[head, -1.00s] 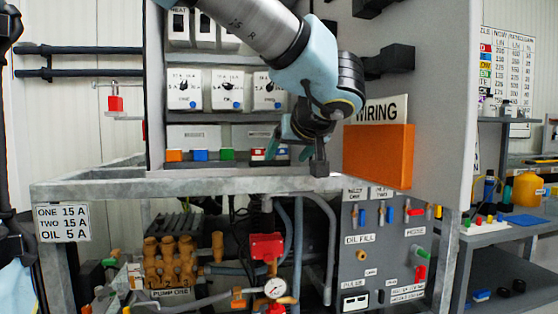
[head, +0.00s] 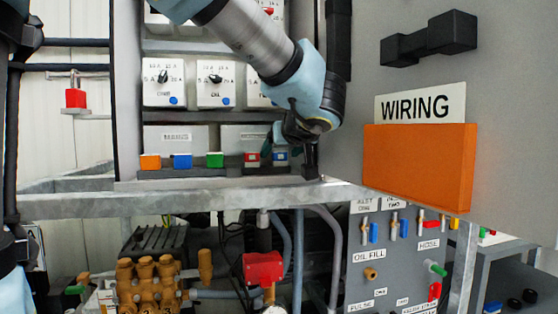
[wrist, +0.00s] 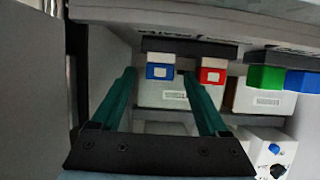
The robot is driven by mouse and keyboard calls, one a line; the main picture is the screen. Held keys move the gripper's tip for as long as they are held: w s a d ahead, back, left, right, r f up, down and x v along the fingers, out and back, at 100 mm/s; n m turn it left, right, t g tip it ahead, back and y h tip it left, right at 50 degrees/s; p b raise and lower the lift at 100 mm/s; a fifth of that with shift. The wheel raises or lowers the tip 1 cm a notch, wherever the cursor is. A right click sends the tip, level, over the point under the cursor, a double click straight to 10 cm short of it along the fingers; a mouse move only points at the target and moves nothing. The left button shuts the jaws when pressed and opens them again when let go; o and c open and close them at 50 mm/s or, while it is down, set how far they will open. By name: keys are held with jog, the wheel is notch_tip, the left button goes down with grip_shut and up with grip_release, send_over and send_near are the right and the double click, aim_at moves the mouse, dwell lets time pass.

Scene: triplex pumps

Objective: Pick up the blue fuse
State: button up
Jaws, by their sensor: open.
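A blue fuse with a pale label (head: 281,157) sits at the right end of the fuse shelf, close to my gripper (head: 284,147). The wrist view shows this blue fuse (wrist: 160,71) between and beyond the tips of my two teal fingers. My gripper (wrist: 159,76) is open, with nothing held between its fingers. A red fuse (wrist: 212,74) is beside the right finger in the wrist view. A second blue block (head: 182,161) stands farther left on the shelf. Whether the fingers touch the near blue fuse cannot be told.
A green block (head: 215,160) and an orange block (head: 150,162) share the shelf. A grey panel with an orange box (head: 418,167) stands to the right of my arm. A metal frame rail (head: 200,203) runs below the shelf.

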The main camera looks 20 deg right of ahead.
aim_at(277, 157)
jog(key=shift+p+x, duration=0.8)
jog(key=shift+x, duration=1.9)
grip_shut()
